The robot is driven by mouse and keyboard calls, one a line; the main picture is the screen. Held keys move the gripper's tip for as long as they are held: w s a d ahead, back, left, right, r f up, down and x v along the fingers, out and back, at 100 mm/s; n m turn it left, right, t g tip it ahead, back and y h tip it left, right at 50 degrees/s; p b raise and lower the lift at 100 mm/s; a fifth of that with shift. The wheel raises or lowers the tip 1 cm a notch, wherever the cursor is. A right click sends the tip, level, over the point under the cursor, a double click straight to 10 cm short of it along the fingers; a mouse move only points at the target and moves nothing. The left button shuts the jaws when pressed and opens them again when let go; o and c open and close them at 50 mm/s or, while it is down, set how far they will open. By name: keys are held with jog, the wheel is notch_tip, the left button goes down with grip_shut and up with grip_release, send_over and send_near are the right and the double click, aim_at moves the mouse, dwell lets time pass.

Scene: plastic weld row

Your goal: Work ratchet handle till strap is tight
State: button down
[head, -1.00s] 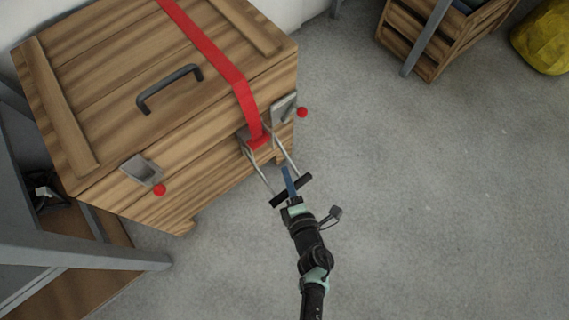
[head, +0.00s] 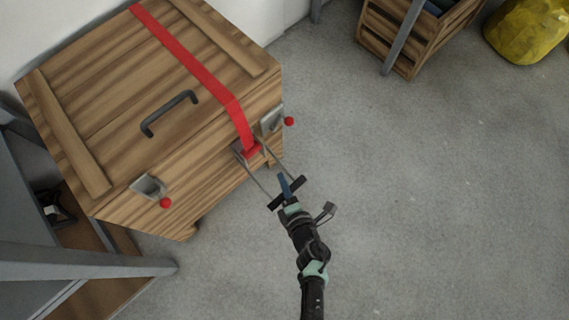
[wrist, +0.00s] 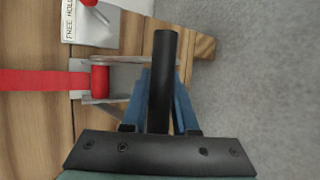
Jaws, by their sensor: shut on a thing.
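A red strap (head: 205,78) runs over the lid of a wooden crate (head: 110,120) and down its front to a metal ratchet (head: 248,151). In the wrist view the strap (wrist: 40,80) lies flat and winds onto a red roll at the ratchet's spool (wrist: 100,82). The ratchet handle sticks out from the crate front, with two metal side arms and a dark crossbar (head: 286,193). My gripper (head: 289,188), with blue fingers, is shut on the handle's crossbar, which also shows in the wrist view (wrist: 163,75).
Two metal latches with red knobs, left (head: 150,187) and right (head: 273,120), sit on the crate front. A grey shelf frame (head: 90,262) stands at left. A slatted crate (head: 410,35) and a yellow sack (head: 527,33) are at the back right. The floor at right is clear.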

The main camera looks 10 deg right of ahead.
jog(key=shift+s+d+f, duration=0.15)
jog(key=shift+s, duration=0.05)
jog(key=c, duration=0.7)
grip_release()
jog(key=shift+w, duration=0.2)
jog(key=shift+r, duration=0.2)
jog(key=p+v, duration=0.4)
jog(key=v, duration=0.9)
jog(key=shift+f+p, duration=0.15)
jog(key=shift+p, duration=0.25)
